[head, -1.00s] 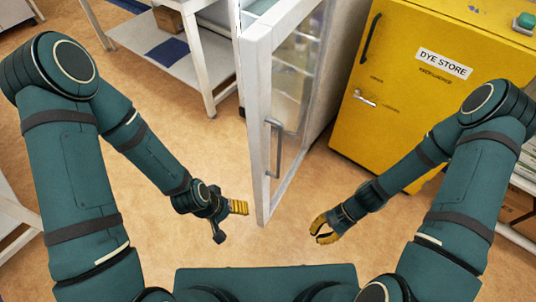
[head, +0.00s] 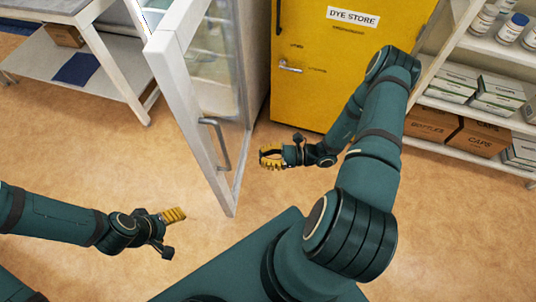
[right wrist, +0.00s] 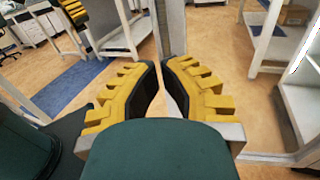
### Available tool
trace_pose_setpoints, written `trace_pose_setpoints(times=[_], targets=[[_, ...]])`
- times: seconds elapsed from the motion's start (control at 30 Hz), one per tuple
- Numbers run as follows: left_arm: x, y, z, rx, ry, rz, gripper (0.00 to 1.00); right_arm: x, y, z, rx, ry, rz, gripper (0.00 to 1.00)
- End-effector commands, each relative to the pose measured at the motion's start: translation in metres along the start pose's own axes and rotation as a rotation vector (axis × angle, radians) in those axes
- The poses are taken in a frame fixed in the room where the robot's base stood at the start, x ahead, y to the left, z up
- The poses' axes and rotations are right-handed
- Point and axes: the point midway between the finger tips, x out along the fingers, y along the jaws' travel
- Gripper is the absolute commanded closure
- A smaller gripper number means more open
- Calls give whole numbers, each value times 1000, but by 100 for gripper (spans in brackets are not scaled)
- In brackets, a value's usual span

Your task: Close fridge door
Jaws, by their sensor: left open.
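The fridge door (head: 186,112), a white frame with a glass pane, stands open and juts toward me in the head view. Its grey bar handle (head: 217,143) is on the side facing right. My right gripper (head: 263,157) is on that handle side, right of the door and apart from the handle. In the right wrist view its yellow ridged fingers (right wrist: 160,66) have a narrow gap between the tips and hold nothing. My left gripper (head: 172,233) is open and empty, left of the door's lower corner. The fridge body (head: 256,55) is partly hidden behind the door.
The yellow dye store cabinet (head: 330,90) stands right of the fridge. A white shelf unit (head: 465,108) with boxes and jars is at the right. A white table (head: 110,77) stands at the left. The floor (head: 90,165) in front is clear.

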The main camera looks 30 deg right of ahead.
Motion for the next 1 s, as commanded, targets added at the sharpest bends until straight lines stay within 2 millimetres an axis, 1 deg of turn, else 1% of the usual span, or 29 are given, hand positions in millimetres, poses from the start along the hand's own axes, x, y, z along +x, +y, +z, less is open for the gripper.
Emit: trace_pose_setpoints(times=[0.03, 0.1, 0.3, 0.5, 0.7, 1.0], targets=[[0, 0, 0, 0, 0, 0, 28, 11, 1, 0, 2, -2, 4, 100], [1, 0, 0, 0, -1, 0, 28, 25, 1, 0, 1, -2, 5, 100], [2, -1, 1, 0, -2, 0, 28, 62, 1, 0, 1, -1, 4, 100], [3, -1, 2, 1, -3, 0, 28, 86, 1, 0, 0, 0, 3, 100], [4, -2, 2, 1, -4, 0, 28, 94, 1, 0, 0, 2, 1, 100], [4, -1, 2, 1, -4, 0, 28, 95, 0, 0, -1, 2, 1, 100]])
